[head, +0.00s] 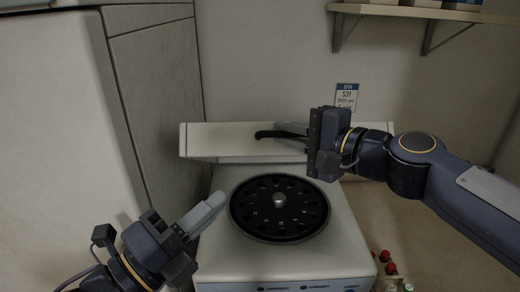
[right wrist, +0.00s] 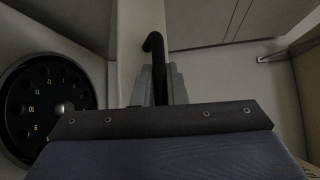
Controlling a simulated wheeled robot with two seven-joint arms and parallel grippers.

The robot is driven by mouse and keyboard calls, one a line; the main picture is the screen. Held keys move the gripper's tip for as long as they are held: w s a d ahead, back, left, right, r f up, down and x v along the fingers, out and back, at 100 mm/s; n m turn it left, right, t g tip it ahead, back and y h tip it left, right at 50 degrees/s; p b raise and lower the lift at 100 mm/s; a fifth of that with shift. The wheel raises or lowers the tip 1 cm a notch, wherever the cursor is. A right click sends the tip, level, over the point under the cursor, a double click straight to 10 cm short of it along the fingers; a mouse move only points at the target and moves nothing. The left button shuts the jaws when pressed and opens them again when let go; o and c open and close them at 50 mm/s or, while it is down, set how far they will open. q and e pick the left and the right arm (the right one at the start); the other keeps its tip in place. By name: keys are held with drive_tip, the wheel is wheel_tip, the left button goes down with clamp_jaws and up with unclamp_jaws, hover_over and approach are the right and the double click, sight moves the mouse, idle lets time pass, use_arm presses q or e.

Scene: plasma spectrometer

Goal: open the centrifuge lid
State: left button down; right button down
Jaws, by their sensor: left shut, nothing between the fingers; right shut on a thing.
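The centrifuge (head: 340,245) is a white box with its black round rotor (head: 250,225) uncovered. Its white lid (head: 225,140) stands raised at the back, behind the rotor. A black curved handle (head: 265,134) is on the lid; it also shows in the right wrist view (right wrist: 157,50). My right gripper (head: 288,132) is shut on the handle, its grey fingers around it; the gripper partly hides the handle and lid. My left gripper (head: 217,201) is shut and empty at the left edge of the centrifuge, beside the rotor.
A tall grey-white cabinet (head: 155,95) stands close on the left. Red-capped vials (head: 386,257) are at the centrifuge's front right. A wall shelf (head: 410,12) is at upper right, with a blue-and-white sign (head: 346,96) below it.

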use_arm(q)
drive_tip(key=w+d+r+m, duration=0.1)
drive_tip(key=w+d+r, duration=0.2)
drive_tip(key=w+d, duration=0.4)
drive_tip(key=shift+w, duration=1.75)
drive_tip(key=shift+d+r, duration=0.1)
